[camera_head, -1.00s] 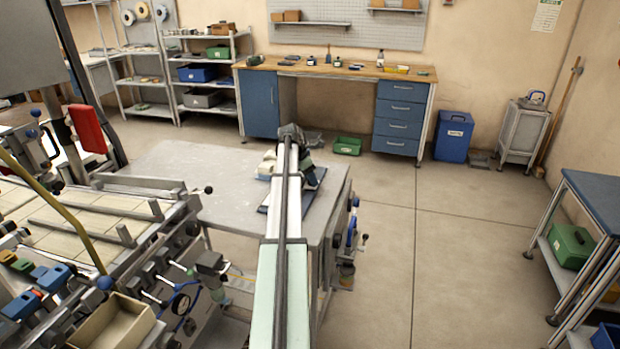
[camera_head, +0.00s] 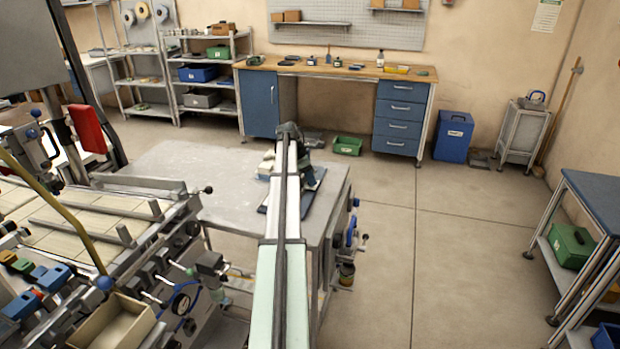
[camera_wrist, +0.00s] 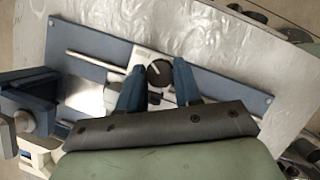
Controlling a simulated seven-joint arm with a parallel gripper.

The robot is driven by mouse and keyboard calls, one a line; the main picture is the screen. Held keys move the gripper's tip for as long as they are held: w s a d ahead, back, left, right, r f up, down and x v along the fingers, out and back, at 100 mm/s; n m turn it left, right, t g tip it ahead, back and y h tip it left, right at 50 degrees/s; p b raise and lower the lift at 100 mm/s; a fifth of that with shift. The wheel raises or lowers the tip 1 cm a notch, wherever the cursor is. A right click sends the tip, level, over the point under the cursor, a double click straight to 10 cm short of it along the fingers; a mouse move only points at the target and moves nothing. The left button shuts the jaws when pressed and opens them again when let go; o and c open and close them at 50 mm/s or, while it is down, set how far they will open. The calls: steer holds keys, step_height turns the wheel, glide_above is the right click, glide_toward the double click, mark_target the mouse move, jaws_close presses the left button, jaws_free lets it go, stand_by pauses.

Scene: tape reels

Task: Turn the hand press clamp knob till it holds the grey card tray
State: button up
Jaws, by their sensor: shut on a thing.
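In the wrist view a round dark knob (camera_wrist: 159,73) with a pale pointer mark sits on a white block (camera_wrist: 146,57) on the blue base plate of the hand press (camera_wrist: 232,88). My gripper (camera_wrist: 158,82) has its two blue fingers on either side of the knob and is shut on it. A shiny grey flat piece (camera_wrist: 86,98), perhaps the card tray, lies left of the fingers; whether it is clamped I cannot tell. In the head view my arm hides most of the press, and the blue base plate (camera_head: 308,206) shows beside it on the table.
The press stands on a light grey table (camera_head: 190,165). Blue press parts (camera_wrist: 30,100) rise at the left of the wrist view. A machine with rails and valves (camera_head: 90,225) fills the left of the head view.

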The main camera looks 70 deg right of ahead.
steer(key=m+y, duration=0.1)
steer(key=m, duration=0.1)
steer(key=m+y, duration=0.1)
steer(key=m, duration=0.4)
steer(key=shift+d+g+y, duration=0.3)
steer(key=shift+y, duration=0.1)
steer(key=m+y, duration=0.1)
steer(key=m, duration=0.2)
steer(key=m+t+y, duration=0.1)
steer(key=m, duration=0.2)
steer(key=shift+m, duration=0.3)
steer(key=o, duration=1)
steer(key=shift+o, duration=0.2)
